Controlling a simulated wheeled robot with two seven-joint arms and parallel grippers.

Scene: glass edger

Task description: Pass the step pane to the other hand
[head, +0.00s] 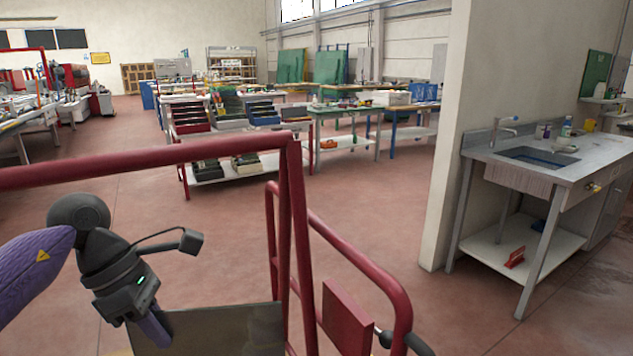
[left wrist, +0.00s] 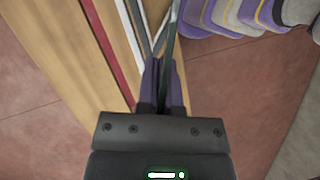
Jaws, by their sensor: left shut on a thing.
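My left gripper (head: 158,330) reaches down at the lower left of the head view, shut on the step pane (head: 232,332). The pane is a flat grey-brown sheet, cut off by the bottom edge of the head view, beside a red frame. In the left wrist view, the purple fingers (left wrist: 163,85) are closed together on a thin dark edge, which looks like the pane (left wrist: 172,40) seen nearly edge-on. My right gripper does not show in either view.
A red tubular frame (head: 290,190) crosses close in front, with a red plate (head: 346,318) at its right. The left wrist view shows a wooden surface (left wrist: 65,60) beside the pane. A sink bench (head: 560,165) stands right; workbenches stand farther back. Open floor (head: 385,230) lies between.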

